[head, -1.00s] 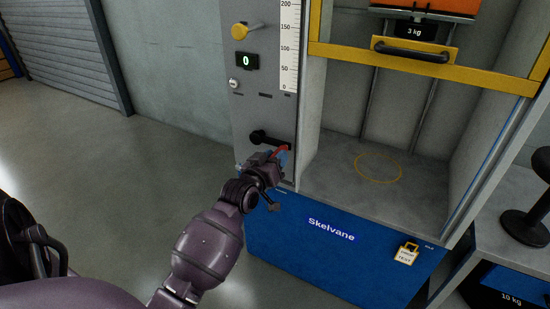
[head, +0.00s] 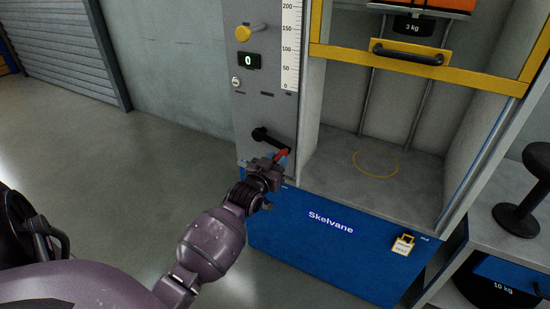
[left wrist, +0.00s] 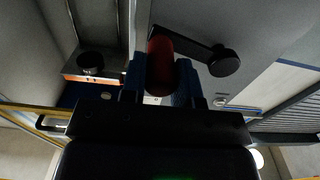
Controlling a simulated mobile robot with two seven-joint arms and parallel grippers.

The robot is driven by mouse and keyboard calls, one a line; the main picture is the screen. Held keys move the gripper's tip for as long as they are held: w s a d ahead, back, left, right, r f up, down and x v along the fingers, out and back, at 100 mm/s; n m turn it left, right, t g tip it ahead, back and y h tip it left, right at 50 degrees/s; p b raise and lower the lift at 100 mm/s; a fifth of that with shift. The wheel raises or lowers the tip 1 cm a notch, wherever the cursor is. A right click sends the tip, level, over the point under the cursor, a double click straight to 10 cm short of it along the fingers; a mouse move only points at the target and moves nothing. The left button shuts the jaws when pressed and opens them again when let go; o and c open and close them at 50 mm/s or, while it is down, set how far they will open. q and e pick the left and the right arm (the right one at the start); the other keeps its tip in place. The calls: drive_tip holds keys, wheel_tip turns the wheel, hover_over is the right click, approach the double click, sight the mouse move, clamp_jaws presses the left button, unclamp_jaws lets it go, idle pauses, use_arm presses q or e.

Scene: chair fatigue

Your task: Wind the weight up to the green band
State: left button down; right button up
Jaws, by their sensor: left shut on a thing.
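A black crank (head: 268,138) with a red handle (head: 283,154) is on the grey panel's lower part. My left gripper (head: 277,162) is shut on the red handle. In the left wrist view the handle (left wrist: 160,62) stands between the two blue fingertips (left wrist: 160,82), with the crank arm (left wrist: 185,42) running to a round hub. A black 3 kg weight (head: 412,27) hangs at the top of the bay under an orange part, cut off by the frame. The white scale (head: 290,45) shows marks from 0 to 200; no green band is in view. My right gripper is not in view.
A yellow knob (head: 244,33) and a display (head: 248,60) reading 0 are above the crank. A yellow guard bar with a black handle (head: 407,52) crosses the bay. The bay floor (head: 335,165) is empty, with a yellow ring. Black weights stand at right.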

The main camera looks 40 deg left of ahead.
use_arm(q)
drive_tip(key=c, duration=0.9)
unclamp_jaws()
drive_tip(key=shift+f, duration=0.35)
drive_tip(key=shift+o, duration=0.2)
drive_tip(key=shift+r, duration=0.15)
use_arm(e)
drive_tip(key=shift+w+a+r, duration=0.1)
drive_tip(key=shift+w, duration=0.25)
use_arm(q)
drive_tip(key=shift+s, duration=0.1)
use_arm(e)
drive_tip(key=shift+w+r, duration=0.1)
use_arm(q)
drive_tip(key=shift+s, duration=0.3)
drive_tip(key=p+v, duration=0.2)
drive_tip(key=v, duration=0.8)
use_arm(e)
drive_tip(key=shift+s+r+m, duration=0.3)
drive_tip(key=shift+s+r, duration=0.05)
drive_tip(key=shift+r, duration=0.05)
use_arm(q)
drive_tip(key=shift+d, duration=0.15)
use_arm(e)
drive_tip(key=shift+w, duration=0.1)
